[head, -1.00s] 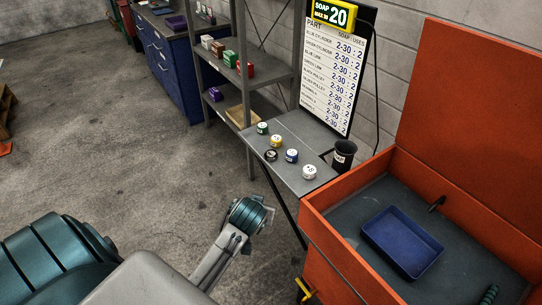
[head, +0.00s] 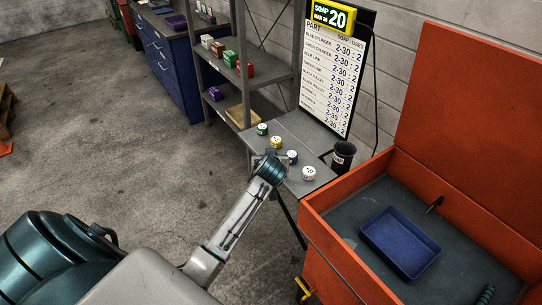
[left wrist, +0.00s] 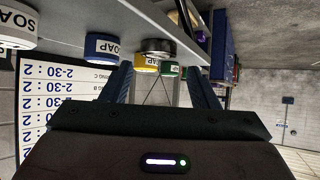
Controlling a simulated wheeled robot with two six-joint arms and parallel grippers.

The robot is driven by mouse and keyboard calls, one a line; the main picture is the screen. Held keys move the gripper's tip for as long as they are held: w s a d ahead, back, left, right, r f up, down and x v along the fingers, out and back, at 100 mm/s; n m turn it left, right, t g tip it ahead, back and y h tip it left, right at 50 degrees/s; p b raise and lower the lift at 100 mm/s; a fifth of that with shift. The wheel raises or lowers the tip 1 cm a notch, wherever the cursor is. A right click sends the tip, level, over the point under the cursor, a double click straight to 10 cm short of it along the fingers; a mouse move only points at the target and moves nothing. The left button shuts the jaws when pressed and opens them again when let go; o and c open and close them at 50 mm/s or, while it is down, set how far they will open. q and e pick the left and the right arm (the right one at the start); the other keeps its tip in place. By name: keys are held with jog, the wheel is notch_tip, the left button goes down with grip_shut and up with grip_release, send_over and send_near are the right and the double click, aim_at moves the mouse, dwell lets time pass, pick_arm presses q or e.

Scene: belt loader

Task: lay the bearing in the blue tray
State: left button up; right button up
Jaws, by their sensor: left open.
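The bearing (left wrist: 158,47), a dark ring, lies on the grey shelf (left wrist: 88,22) and shows ahead of my left gripper in the left wrist view. In the head view my arm and gripper hide it. My left gripper (head: 269,154) is at the edge of the grey shelf, among the soap tins. Its two fingers (left wrist: 160,70) are apart and empty, with the bearing in line with the gap between them; I cannot tell how far off it is. The blue tray (head: 400,243) lies empty inside the orange box on the right. My right gripper is not in view.
White (head: 308,173), blue (head: 292,157), yellow (head: 276,142) and green (head: 262,129) soap tins stand on the shelf close to my gripper. A black cup (head: 343,157) stands at its right end. The orange box (head: 345,250) has raised walls and an open lid.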

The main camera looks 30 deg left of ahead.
pick_arm(q)
jog(key=p+x, duration=0.2)
jog(key=x, duration=0.1)
jog(key=shift+w+a+f, duration=0.1)
jog(key=shift+w+f, duration=0.1)
jog(key=shift+w, duration=0.15)
jog(key=shift+w+a+f, duration=0.2)
jog(key=shift+w+f, duration=0.15)
jog(key=c, duration=0.9)
jog(key=shift+r, duration=0.1)
jog(key=shift+r+b, duration=0.45)
jog(key=shift+r, duration=0.05)
jog(key=shift+s+d+r+b, duration=0.1)
jog(key=shift+r+b, duration=0.3)
jog(key=shift+r, duration=0.15)
jog(key=shift+s+d+r+b, duration=0.1)
jog(key=shift+r+b, duration=0.25)
jog(key=shift+r, duration=0.15)
jog(key=s+d+r+b, duration=0.1)
jog(key=s+d+b, duration=0.1)
jog(key=s+d, duration=0.3)
jog(key=s+d+b, duration=0.2)
jog(key=s+d, duration=0.1)
jog(key=s, duration=0.4)
jog(key=d+r+m+t+h+b, duration=0.1)
jog(key=d+r+m+h, duration=0.5)
jog(key=d, duration=0.7)
jog(key=shift+r+m+t+b, duration=0.3)
jog(key=shift+m+t, duration=0.1)
jog(key=shift+t, duration=0.1)
